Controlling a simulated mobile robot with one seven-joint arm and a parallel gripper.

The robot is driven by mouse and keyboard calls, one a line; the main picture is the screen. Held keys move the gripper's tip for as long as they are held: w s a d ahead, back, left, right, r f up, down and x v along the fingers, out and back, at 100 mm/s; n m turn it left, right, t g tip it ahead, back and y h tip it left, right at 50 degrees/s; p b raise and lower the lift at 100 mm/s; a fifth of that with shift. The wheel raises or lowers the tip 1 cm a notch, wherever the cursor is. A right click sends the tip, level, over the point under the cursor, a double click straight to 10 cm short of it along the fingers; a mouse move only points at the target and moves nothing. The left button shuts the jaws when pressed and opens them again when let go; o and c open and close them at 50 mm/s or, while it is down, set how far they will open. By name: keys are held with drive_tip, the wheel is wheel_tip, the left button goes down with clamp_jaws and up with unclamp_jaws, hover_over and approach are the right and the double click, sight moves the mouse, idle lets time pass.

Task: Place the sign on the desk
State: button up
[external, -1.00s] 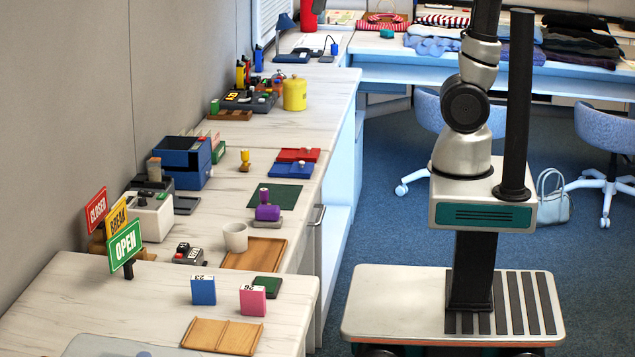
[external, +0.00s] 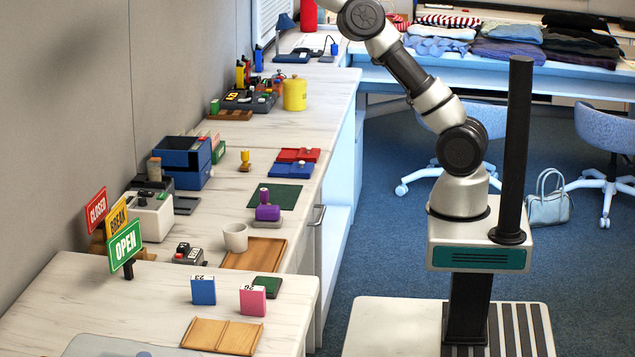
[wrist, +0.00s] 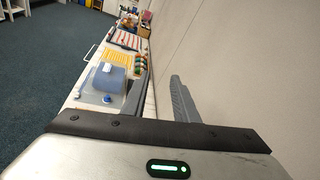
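Three signs stand at the back left of the near desk (external: 60,310) in the external view: a red CLOSED sign (external: 96,209), a yellow BREAK sign (external: 117,218) and a green OPEN sign (external: 124,245). The OPEN sign is frontmost, on a short dark post. My arm rises out of the top of the external view, so my gripper is hidden there. In the wrist view my gripper (wrist: 160,92) has its two fingers apart with nothing visible between them. None of the signs can be made out in the wrist view.
A blue box (external: 203,291), a pink box (external: 252,300) and a wooden tray (external: 222,336) are on the near desk. A white cup (external: 235,237) stands behind. A wall runs along the left. The wrist view shows a grey tray (wrist: 88,95) and a wall close on the right.

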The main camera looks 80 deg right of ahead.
drive_tip(key=w+d+m+y, duration=0.2)
drive_tip(key=w+d+m, duration=0.1)
drive_tip(key=w, duration=0.1)
approach(138, 218)
drive_tip(key=a+b, duration=0.1)
drive_tip(key=a, duration=0.2)
drive_tip(key=w+a+b, duration=0.1)
drive_tip(key=a, duration=0.2)
drive_tip(key=w+a+f+b, duration=0.1)
drive_tip(key=a, duration=0.2)
drive_tip(key=shift+a+f, duration=0.15)
drive_tip(key=shift+a, duration=0.15)
drive_tip(key=shift+w+a+f+b, duration=0.1)
drive_tip(key=shift+w+a+b, duration=0.15)
drive_tip(key=shift+a, duration=0.7)
drive_tip(key=shift+w+a+b, duration=0.15)
drive_tip(key=shift+a+b, duration=0.15)
drive_tip(key=shift+a, duration=0.7)
drive_tip(key=shift+w+a+f+b, duration=0.1)
drive_tip(key=shift+w+a+b, duration=0.15)
drive_tip(key=shift+a, duration=0.7)
drive_tip(key=shift+c, duration=0.3)
clamp_jaws()
